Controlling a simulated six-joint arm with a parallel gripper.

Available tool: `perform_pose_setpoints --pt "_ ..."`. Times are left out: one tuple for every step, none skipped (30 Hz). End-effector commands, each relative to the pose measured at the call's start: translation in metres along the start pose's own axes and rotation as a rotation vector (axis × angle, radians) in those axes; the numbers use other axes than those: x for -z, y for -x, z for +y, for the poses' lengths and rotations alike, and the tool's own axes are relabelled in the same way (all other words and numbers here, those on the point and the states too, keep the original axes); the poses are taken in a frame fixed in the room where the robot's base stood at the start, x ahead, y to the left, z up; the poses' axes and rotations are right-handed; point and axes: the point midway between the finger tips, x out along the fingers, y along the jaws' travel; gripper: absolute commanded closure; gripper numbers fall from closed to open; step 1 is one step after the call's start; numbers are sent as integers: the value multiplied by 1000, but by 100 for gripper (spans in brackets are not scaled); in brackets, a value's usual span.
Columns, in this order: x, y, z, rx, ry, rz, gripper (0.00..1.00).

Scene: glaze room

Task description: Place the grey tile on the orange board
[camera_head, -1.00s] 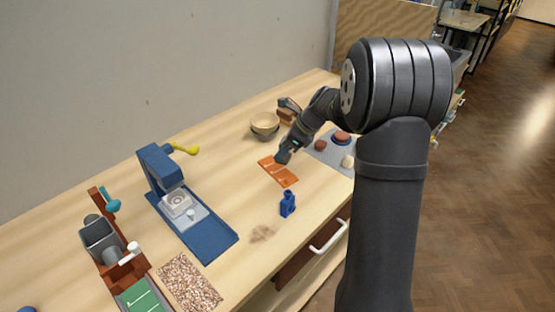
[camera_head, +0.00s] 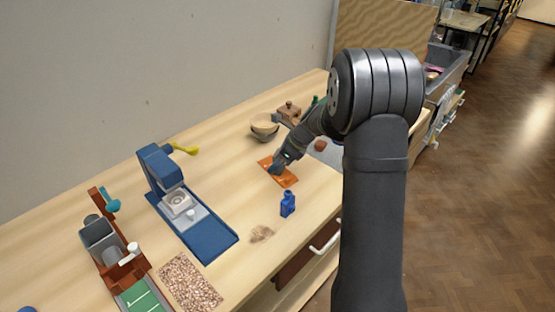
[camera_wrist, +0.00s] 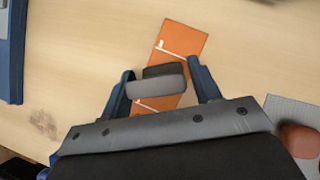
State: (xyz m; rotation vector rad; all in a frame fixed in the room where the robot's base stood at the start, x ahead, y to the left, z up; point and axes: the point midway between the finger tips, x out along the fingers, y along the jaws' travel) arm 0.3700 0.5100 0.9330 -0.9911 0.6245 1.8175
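The orange board (camera_head: 285,180) lies flat on the bench and is partly hidden by my gripper in the head view. In the wrist view the orange board (camera_wrist: 185,38) shows white marks and runs under my fingers. My gripper (camera_wrist: 160,80) is over the board, with one blue finger on each side of the grey tile (camera_wrist: 157,88). I cannot tell whether the tile touches the board. In the head view my gripper (camera_head: 277,168) hides the tile.
A grey mat (camera_head: 327,152) with a reddish lump (camera_head: 320,145) lies to the right. A blue press (camera_head: 165,185) stands left, with clear bench between.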

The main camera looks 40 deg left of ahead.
Motion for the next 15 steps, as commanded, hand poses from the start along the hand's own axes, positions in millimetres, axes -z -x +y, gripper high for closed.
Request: perform_pose_setpoints --pt "0 0 0 0 0 0 33" --pt "0 0 0 0 0 0 33" --pt "0 0 0 0 0 0 33" --pt "0 0 0 0 0 0 33" --pt "0 0 0 0 0 0 33" --pt "0 0 0 0 0 0 33" --pt "0 0 0 0 0 0 33" --pt "0 0 0 0 0 0 33" --pt "0 1 0 0 0 0 33" --pt "-1 1 0 1 1 0 33" --pt "-2 2 0 1 1 0 33" --pt "-2 5 0 2 1 -1 33" --pt "-2 8 -1 3 1 -1 33" --pt "-2 12 -1 4 1 -1 33" --pt "-2 19 -1 4 1 -1 33"
